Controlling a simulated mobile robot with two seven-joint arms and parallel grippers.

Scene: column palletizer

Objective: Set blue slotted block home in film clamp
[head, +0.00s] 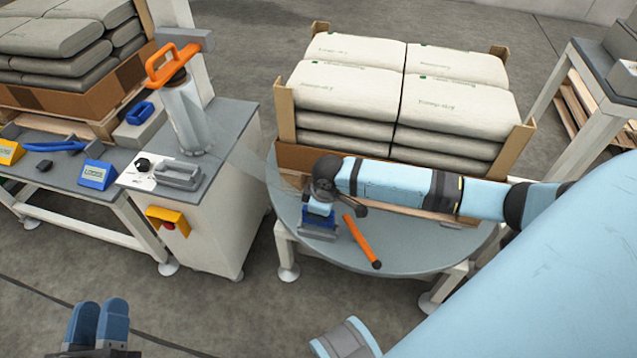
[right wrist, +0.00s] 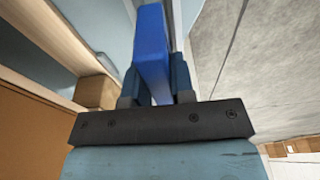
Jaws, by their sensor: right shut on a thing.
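My right gripper (head: 319,212) is at the left side of the round grey table, pointing down. It is shut on the blue slotted block (right wrist: 152,50), which stands out between the fingers in the right wrist view. In the head view the hand and fingers hide most of the block, so its slot does not show. A low grey fixture (head: 317,234), which looks like the film clamp, is directly below the fingers. I cannot tell whether the block touches it or is seated. My left gripper (head: 98,322) is at the bottom left, away from the tables, its finger gap unclear.
An orange-handled bar (head: 360,240) lies right of the fixture. A pallet of white sacks (head: 400,95) stands behind my right arm. A white cabinet (head: 205,205) with a film roll (head: 187,118) and grey tray (head: 178,175) stands left. Open floor lies in front.

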